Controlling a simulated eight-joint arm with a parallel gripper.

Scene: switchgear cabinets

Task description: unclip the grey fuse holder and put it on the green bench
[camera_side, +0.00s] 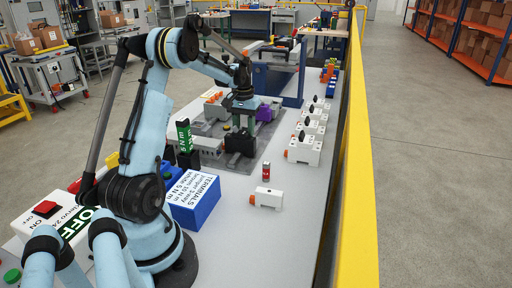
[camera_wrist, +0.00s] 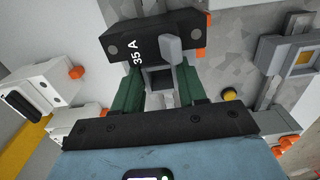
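My gripper (camera_side: 240,112) points down over the grey mounting plate (camera_side: 252,166) in the side view. In the wrist view its two green fingers (camera_wrist: 158,85) are apart, with a small dark square part between them. A black block marked 35 A (camera_wrist: 130,45), with a light grey lever, lies just beyond the fingertips. Whether the fingers touch it I cannot tell. A dark grey block (camera_side: 240,143) sits under my gripper in the side view; I cannot tell for certain whether it is the grey fuse holder. I cannot clearly make out the green bench.
A blue TERMINALS box (camera_side: 195,205) stands near my arm. White devices (camera_side: 305,148) line the bench's right side, and a small white one (camera_side: 267,198) lies nearer. A yellow rail (camera_side: 357,170) runs along the right edge. The bench between plate and near white device is mostly clear.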

